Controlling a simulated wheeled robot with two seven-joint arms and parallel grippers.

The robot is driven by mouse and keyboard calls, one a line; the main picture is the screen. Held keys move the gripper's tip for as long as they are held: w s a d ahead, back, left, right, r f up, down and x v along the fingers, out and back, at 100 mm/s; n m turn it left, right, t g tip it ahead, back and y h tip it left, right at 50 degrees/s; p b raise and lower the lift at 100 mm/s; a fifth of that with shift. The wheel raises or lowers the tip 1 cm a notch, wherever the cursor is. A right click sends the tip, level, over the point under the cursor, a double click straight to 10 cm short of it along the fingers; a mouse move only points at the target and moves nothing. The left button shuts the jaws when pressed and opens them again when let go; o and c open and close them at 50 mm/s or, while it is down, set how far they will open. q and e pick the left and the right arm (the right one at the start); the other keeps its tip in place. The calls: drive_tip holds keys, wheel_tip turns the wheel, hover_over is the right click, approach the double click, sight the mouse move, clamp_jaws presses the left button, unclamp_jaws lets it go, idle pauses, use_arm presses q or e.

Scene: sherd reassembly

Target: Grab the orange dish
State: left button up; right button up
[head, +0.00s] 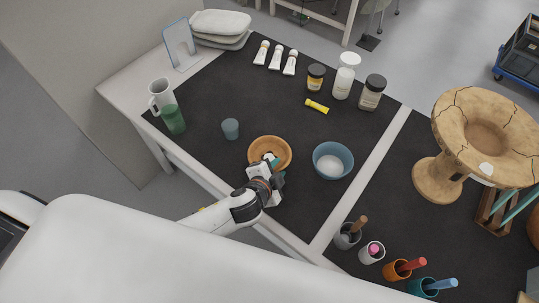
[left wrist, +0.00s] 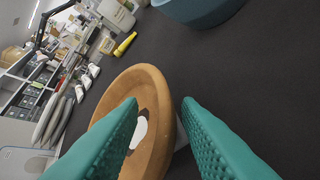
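The orange dish (head: 262,143) is a shallow round bowl on the black mat, in the middle of the head view. It also fills the lower middle of the left wrist view (left wrist: 148,76). A white patch (left wrist: 139,132) shows inside it. My left gripper (head: 273,163) is at the dish's near right edge. In the left wrist view its teal fingers (left wrist: 160,101) are apart, one over the dish's inside and one beyond its right rim. The rim shows between them; I cannot tell whether they touch it. My right gripper is not in view.
A blue bowl (head: 333,160) stands right of the dish, and a small blue-grey cup (head: 230,129) left of it. A green cup (head: 173,119), a mug and a yellow tube (head: 317,106) lie farther off. Several tool pots stand at the front right. The mat behind the dish is clear.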

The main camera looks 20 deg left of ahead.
use_arm(q)
drive_tip(key=shift+c, duration=0.4)
clamp_jaws()
